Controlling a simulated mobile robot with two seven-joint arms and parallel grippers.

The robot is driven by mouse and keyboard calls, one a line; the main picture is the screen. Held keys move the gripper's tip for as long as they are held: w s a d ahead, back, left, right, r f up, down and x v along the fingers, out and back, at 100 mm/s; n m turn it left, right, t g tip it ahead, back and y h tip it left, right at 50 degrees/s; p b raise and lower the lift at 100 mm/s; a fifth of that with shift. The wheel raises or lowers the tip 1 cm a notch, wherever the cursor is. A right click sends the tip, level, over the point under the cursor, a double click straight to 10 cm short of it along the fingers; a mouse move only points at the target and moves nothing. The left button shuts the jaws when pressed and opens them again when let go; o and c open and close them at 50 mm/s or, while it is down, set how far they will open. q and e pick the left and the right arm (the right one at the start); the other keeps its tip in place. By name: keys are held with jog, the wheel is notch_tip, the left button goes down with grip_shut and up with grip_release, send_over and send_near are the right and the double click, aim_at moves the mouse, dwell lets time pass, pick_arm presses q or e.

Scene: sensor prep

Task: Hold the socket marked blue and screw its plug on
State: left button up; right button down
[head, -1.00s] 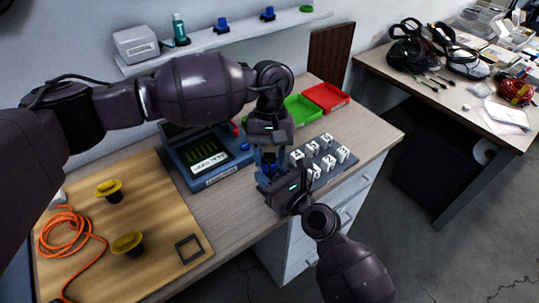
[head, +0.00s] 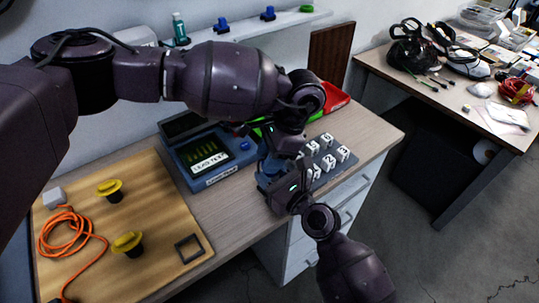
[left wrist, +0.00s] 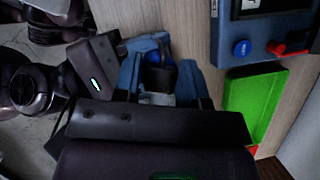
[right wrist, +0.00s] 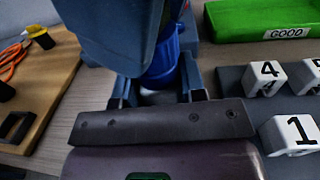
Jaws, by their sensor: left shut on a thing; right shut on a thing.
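My left gripper (head: 276,150) and right gripper (head: 272,182) meet at the front edge of the bench, left one above right one. In the left wrist view, the left fingers (left wrist: 160,82) are shut on a dark part with blue on it, seemingly the plug (left wrist: 158,78). In the right wrist view, the right fingers (right wrist: 155,92) are shut on a blue round part, seemingly the socket (right wrist: 162,68). The two parts are in line and close together; the fingers hide their joint, so I cannot tell how far they are engaged. No marking on the socket is readable.
A blue lead tester (head: 208,160) stands left of the grippers. A grey rack with white numbered blocks (head: 327,163) lies to the right, with green (right wrist: 258,20) and red (head: 335,98) trays behind. A wooden board (head: 160,215) holds yellow-topped parts and an orange cable (head: 62,235).

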pick_arm(q)
jog(key=o, duration=0.9)
jog(key=shift+r, duration=2.25)
jog(key=shift+c, duration=0.5)
